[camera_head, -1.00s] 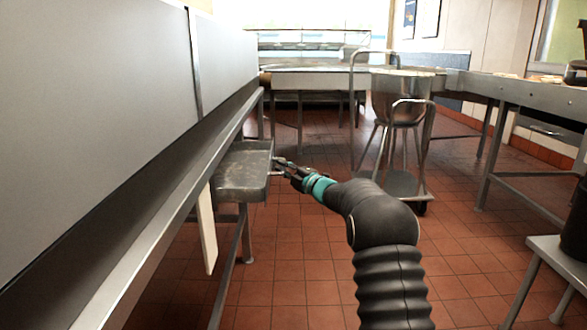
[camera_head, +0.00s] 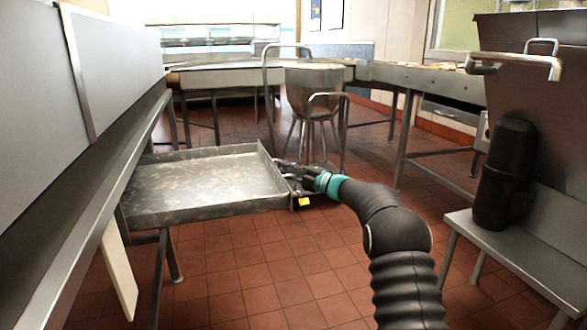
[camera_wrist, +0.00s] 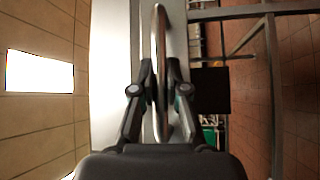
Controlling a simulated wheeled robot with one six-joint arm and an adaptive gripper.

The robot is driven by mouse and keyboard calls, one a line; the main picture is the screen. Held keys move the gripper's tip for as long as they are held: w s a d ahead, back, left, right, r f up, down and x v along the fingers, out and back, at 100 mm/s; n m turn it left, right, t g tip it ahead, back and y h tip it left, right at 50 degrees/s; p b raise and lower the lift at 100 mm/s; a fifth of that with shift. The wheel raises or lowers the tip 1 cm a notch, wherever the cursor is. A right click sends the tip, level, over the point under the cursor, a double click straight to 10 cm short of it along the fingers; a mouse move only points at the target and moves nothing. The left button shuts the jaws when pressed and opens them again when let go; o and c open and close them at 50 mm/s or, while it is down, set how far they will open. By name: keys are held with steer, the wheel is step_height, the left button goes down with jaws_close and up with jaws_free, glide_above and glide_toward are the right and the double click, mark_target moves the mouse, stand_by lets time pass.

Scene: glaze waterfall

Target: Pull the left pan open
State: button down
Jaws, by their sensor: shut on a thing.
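The left pan (camera_head: 205,187) is a shallow grey metal tray that stands pulled well out from under the steel machine at the left in the head view. Its inside shows and looks empty. My gripper (camera_head: 285,169) is at the pan's right end, at the front wall. In the wrist view the pan's handle (camera_wrist: 160,45) is a metal bar running between the two fingers, and my gripper (camera_wrist: 160,88) is shut on it. In the head view the handle is mostly hidden by the fingers.
The steel machine (camera_head: 115,80) fills the left side. A steel bowl on a wheeled stand (camera_head: 313,90) is behind my gripper. At the right, a low bench (camera_head: 540,235) carries a black cylinder (camera_head: 503,175). Open tiled floor (camera_head: 270,280) lies in front.

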steer(key=shift+d+f, duration=0.1)
steer(key=shift+d, duration=0.15)
steer(key=c, duration=1.2)
jaws_free()
steer(key=shift+w, duration=0.1)
steer(key=v, duration=1.2)
